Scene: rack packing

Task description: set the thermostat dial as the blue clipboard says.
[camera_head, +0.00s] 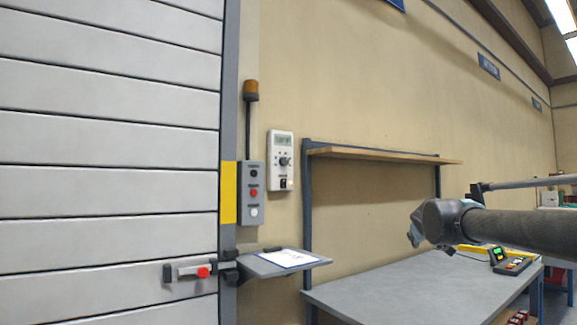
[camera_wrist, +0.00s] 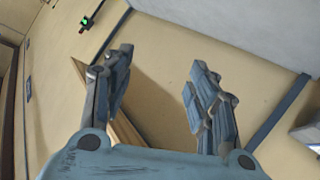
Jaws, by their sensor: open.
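The white thermostat (camera_head: 279,177) hangs on the tan wall, with a small greenish display above a dark round dial (camera_head: 284,161). The dial's setting is too small to read. A sheet with a blue edge, seemingly the blue clipboard (camera_head: 287,258), lies flat on a small grey shelf below the thermostat. Its writing cannot be read from here. My gripper (camera_head: 414,228) is to the right of the thermostat, above the workbench and apart from both. In the wrist view my gripper (camera_wrist: 158,80) has its fingers spread, with nothing between them but wall behind.
A grey control box (camera_head: 250,192) with buttons and an amber beacon (camera_head: 251,88) stands left of the thermostat, beside a shutter door (camera_head: 110,150). A grey workbench (camera_head: 385,290) with a wooden upper shelf (camera_head: 385,153) is at right. A device with a green screen (camera_head: 497,254) sits on it.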

